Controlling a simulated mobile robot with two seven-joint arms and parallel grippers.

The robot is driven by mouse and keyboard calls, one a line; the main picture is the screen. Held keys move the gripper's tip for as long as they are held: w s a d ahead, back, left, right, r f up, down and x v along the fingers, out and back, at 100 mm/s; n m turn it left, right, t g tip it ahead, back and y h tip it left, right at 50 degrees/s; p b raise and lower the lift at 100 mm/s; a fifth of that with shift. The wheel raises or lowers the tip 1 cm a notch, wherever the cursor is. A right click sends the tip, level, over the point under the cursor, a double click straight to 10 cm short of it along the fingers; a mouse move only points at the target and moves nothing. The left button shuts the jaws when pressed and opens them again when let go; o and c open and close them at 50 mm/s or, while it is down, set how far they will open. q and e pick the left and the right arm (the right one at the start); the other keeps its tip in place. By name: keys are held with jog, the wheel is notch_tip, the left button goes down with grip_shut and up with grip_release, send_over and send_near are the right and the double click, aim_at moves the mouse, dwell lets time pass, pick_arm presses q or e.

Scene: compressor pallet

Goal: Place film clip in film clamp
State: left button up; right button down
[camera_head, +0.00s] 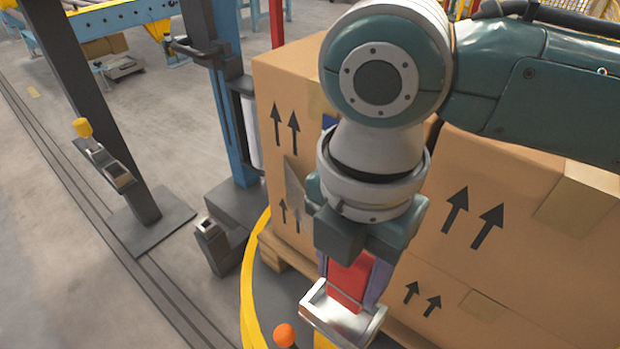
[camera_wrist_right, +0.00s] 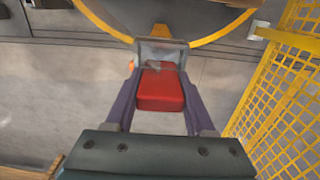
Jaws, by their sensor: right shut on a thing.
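My right gripper (camera_head: 358,270) is shut on a red block with a bright metal, tray-like end, which I take to be the film clip (camera_head: 350,278). In the right wrist view the film clip (camera_wrist_right: 161,88) sits between the two purple fingers of my right gripper (camera_wrist_right: 160,95), its metal part at the far end. The clip hangs low in front of the boxes, above the round base's edge. Which thing is the film clamp I cannot tell for sure; a dark block with a silver top (camera_head: 212,232) stands beside the base. My left gripper is not in view.
Large cardboard boxes (camera_head: 275,150) stand on a wooden pallet (camera_head: 285,255) behind my right arm. A yellow-edged round base (camera_head: 250,290) lies below. An orange ball-like knob (camera_head: 284,335) is near the clip. A dark post (camera_head: 95,90) stands left. Yellow mesh fencing (camera_wrist_right: 290,90) is at right in the wrist view.

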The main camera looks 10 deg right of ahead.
aim_at(347, 294)
notch_tip(347, 294, down, 4)
jog(key=shift+f+b, duration=0.2)
jog(key=shift+b, duration=0.9)
